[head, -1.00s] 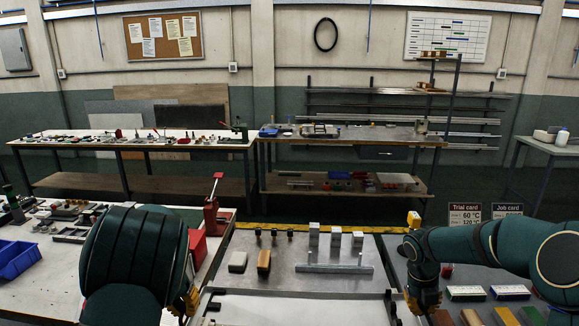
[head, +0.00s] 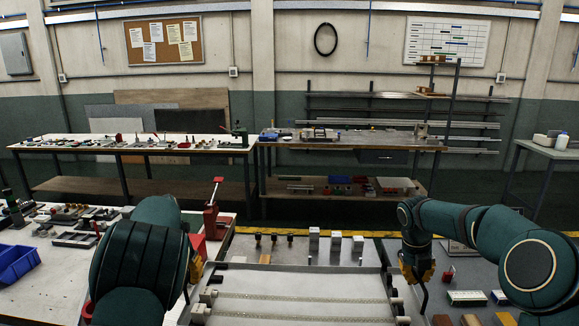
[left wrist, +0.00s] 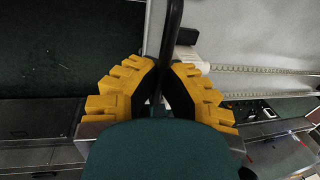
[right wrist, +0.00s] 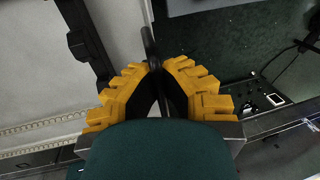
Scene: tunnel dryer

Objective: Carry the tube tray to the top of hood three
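The tube tray (head: 300,281), pale and shallow with rows of thin clear tubes, is at the bottom centre of the head view, its near part cut off. My left gripper (head: 194,284) is at its left end, shut on a dark handle bar, which runs between the yellow-backed fingers (left wrist: 162,85) in the left wrist view. My right gripper (head: 421,283) is at the right end, shut on the other dark bar between its fingers (right wrist: 155,85) in the right wrist view. The tray looks roughly level, held above the bench. I cannot tell which thing is hood three.
The bench (head: 346,250) beyond the tray holds white blocks (head: 314,238) and small dark pegs. A red-handled tool (head: 212,208) stands close to my left arm. A cluttered table (head: 60,222) with a blue bin (head: 16,262) lies left. Coloured blocks (head: 467,297) lie right.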

